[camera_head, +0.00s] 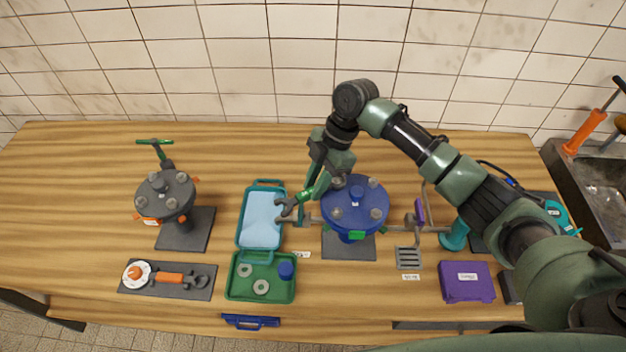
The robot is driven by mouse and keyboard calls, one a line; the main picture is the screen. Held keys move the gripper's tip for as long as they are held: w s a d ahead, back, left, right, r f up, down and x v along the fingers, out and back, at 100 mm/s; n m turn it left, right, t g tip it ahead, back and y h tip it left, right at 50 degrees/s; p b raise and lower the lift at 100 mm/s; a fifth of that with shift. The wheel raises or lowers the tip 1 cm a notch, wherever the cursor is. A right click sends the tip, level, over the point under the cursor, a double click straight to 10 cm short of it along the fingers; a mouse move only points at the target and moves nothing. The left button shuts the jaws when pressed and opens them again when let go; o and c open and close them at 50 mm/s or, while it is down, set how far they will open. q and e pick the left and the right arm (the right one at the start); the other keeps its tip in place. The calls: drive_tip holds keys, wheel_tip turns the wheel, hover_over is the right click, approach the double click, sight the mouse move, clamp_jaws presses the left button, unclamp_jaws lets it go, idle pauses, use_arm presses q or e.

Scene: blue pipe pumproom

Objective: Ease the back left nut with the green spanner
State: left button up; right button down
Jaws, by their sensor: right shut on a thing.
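A blue round flange (354,211) with several nuts on its top stands on a dark plate in the middle of the bench. Its back left nut (337,181) sits close beside my right gripper. My right gripper (318,184) is shut on the green spanner (309,193), left of the flange. The spanner slants, with its grey open jaw (287,208) down to the left, away from the back left nut. I cannot tell whether the spanner touches the flange. My left gripper is not in view.
A teal tray (244,232) and a green tray (262,298) holding rings and a blue piece lie left of the flange. A dark flange (165,197) stands further left. A purple case (467,281) lies at right. The far left bench is clear.

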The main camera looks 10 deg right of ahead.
drive_tip(key=shift+r, duration=0.5)
drive_tip(key=shift+r, duration=1.6)
drive_tip(key=shift+s+a+f, duration=0.1)
